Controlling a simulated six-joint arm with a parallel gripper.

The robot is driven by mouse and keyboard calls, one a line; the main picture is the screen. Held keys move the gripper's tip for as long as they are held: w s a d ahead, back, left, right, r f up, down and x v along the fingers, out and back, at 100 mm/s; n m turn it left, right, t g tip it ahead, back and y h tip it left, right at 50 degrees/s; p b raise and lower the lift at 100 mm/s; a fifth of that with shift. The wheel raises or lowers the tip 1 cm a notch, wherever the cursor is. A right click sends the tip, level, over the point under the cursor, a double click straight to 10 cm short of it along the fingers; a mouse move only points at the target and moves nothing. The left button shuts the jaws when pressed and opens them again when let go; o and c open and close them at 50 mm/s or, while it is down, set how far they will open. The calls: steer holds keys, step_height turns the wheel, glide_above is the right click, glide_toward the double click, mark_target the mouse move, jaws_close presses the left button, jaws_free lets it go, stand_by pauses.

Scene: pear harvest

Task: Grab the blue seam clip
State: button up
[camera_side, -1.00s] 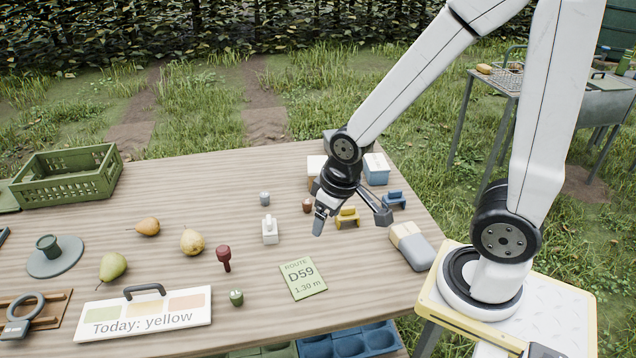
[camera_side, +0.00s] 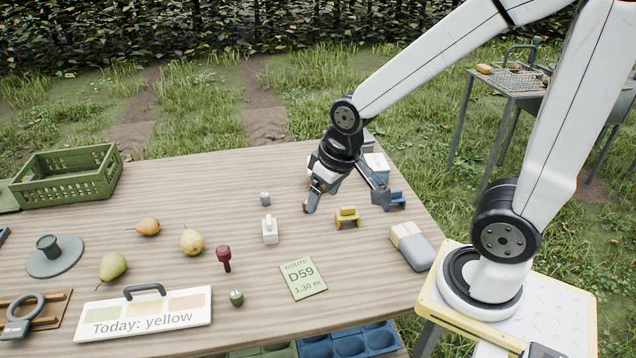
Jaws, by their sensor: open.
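The blue seam clip (camera_side: 397,200) stands on the table near its right edge, partly hidden by my right finger. My gripper (camera_side: 347,203) is open, with its fingers spread and pointing down. Its right finger is close to the blue clip's left side; I cannot tell whether they touch. Its left finger is farther left, in front of a small brown object. A yellow clip (camera_side: 347,217) of similar shape stands just below the space between the fingertips.
A blue-and-cream block (camera_side: 411,246) lies at the right edge, and a blue-and-white box (camera_side: 378,166) stands behind the gripper. A green route card (camera_side: 303,278), a white bottle (camera_side: 270,230) and several pears are farther left. A green crate (camera_side: 68,177) is at the far left.

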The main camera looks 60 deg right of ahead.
steer(key=w+d+m+t+h, duration=0.5)
steer(key=w+d+m, duration=0.4)
steer(key=d+m, duration=0.55)
steer(key=s+d+m+g+h, duration=0.7)
steer(key=s+d+m+h, duration=0.3)
steer(key=d+m, duration=0.7)
steer(key=m, duration=0.2)
glide_toward(395, 196)
steer(key=d, duration=0.2)
steer(key=shift+w+d+f+n+y, duration=0.1)
steer(key=shift+d+f+n+y, duration=0.05)
steer(key=shift+d+n+y, duration=0.15)
steer(key=shift+d, duration=0.1)
steer(key=shift+x, duration=1.25)
